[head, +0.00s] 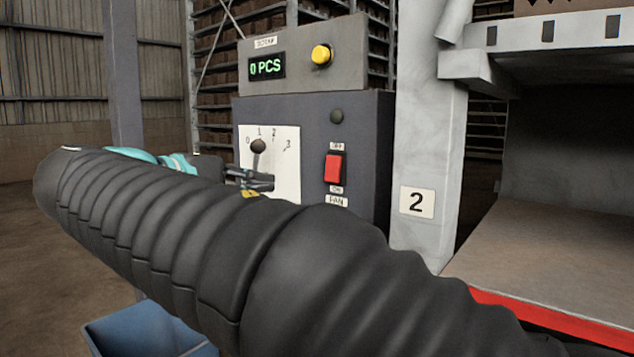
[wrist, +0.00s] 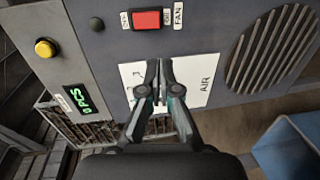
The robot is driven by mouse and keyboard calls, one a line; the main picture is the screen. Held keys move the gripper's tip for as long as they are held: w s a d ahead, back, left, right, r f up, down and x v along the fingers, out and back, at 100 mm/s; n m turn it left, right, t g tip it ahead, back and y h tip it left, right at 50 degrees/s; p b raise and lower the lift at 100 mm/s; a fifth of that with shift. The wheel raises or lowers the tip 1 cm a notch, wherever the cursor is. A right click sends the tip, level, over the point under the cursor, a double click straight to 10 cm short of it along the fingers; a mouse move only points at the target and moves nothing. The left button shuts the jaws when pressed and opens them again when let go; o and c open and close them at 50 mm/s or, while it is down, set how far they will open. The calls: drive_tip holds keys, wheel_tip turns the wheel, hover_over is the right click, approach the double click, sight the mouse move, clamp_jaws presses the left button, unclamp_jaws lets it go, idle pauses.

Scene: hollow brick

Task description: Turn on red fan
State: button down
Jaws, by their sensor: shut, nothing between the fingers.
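The red fan switch (head: 334,168) is a rocker on the dark grey panel, with an OFF label above it and ON and FAN labels below. It also shows in the wrist view (wrist: 146,20) at the top. I cannot tell which end of the rocker is pressed in. My gripper (head: 268,180) is shut and empty in front of the white dial plate, left of the switch and slightly lower in the head view. In the wrist view my gripper's fingertips (wrist: 153,68) are together over the plate, apart from the switch.
The white AIR plate (head: 286,170) carries a black knob (head: 258,146) near 1. A dark lamp (head: 337,116) sits above the switch. A yellow button (head: 321,54) and a 0 PCS display (head: 267,67) are higher. A pillar (head: 424,150) stands right; a blue bin (head: 135,328) is below.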

sight(325, 181)
drive_tip(key=shift+a, duration=0.15)
drive_tip(key=x, duration=1.4)
drive_tip(key=shift+b, duration=0.3)
drive_tip(key=shift+f, duration=0.1)
